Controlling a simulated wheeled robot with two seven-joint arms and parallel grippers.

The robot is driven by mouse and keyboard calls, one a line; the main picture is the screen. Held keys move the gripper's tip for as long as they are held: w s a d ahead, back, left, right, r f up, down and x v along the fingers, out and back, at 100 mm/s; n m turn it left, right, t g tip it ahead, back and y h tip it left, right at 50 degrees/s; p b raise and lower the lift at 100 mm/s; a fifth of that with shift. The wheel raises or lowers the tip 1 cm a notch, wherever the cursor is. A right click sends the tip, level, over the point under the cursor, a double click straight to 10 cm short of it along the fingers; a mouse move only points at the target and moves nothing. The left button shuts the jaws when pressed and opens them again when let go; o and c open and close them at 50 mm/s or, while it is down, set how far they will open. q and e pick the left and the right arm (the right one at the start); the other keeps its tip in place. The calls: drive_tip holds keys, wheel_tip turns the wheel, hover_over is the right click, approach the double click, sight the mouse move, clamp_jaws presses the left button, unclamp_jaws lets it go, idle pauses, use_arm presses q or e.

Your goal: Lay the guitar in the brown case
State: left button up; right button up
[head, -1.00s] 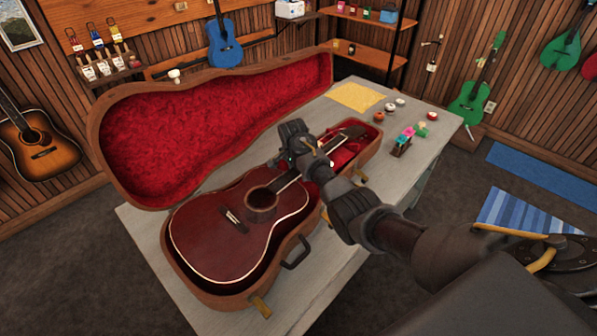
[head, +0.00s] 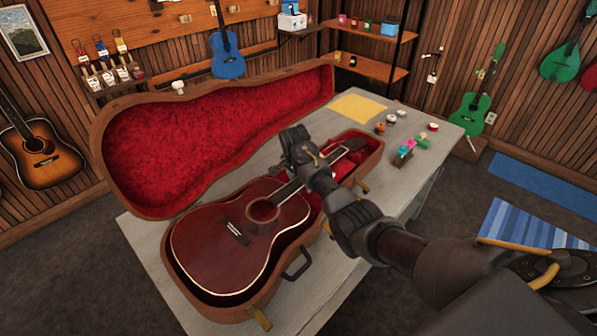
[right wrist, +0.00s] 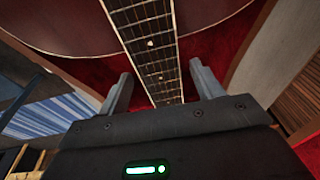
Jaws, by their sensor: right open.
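The dark red guitar (head: 222,255) lies face up in the lower shell of the open brown case (head: 283,290). Its body is in the wide part and its head reaches over the red-lined narrow end. The raised lid (head: 215,135) stands open behind. My right gripper (head: 293,152) is over the neck, open and empty. In the right wrist view its two fingers (right wrist: 162,88) show apart, with the fretted neck (right wrist: 152,45) running between them in the picture. My arm hides part of the neck in the head view. My left gripper is not in view.
The case lies on a grey table (head: 160,262). A yellow cloth (head: 358,107), small round tins (head: 380,128) and a small rack with colourful items (head: 404,152) are at the table's far end. The front right of the table is bare.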

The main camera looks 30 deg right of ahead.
wheel_tip(320, 180, up, 9)
drive_tip(key=s+a+b, duration=0.1)
drive_tip(key=b, duration=0.1)
drive_tip(key=shift+a+r, duration=0.15)
drive_tip(key=shift+a, duration=0.1)
drive_tip(key=shift+s, duration=0.1)
